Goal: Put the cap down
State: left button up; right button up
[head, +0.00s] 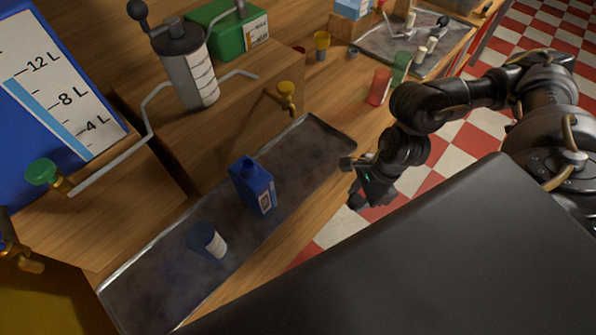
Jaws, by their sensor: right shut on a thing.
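My right gripper (354,184) hangs at the front edge of the counter, just right of the metal drip tray (318,140). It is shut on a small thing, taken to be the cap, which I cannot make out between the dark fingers. A blue bottle (252,188) with a label stands upright in the tray, left of the gripper and apart from it. Its neck shows no clear cap. A blue container with a white label (207,240) is in the tray nearer the left end. My left gripper is not in view.
A brass tap (285,96) overhangs the tray's back. Red (379,86) and green (400,67) cups stand behind the right gripper. A grey canister (188,66) and a blue tank (45,90) are at left. The tray's far right part is clear.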

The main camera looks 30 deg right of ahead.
jog(key=w+a+f+b, duration=0.1)
jog(key=w+a+b, duration=0.1)
jog(key=w+b, duration=0.4)
jog(key=b, duration=0.3)
send_over(295, 174)
jog(key=d, duration=0.1)
jog(key=shift+s+f, duration=0.25)
jog(key=shift+f, duration=0.25)
jog(key=shift+s+f, duration=0.2)
jog(key=shift+f, duration=0.3)
jog(key=shift+d+f, duration=0.1)
jog(key=shift+f, duration=0.25)
notch_tip(295, 174, down, 3)
jog(key=shift+r, duration=0.1)
jog(key=shift+w+f, duration=0.2)
jog(key=shift+f, duration=0.1)
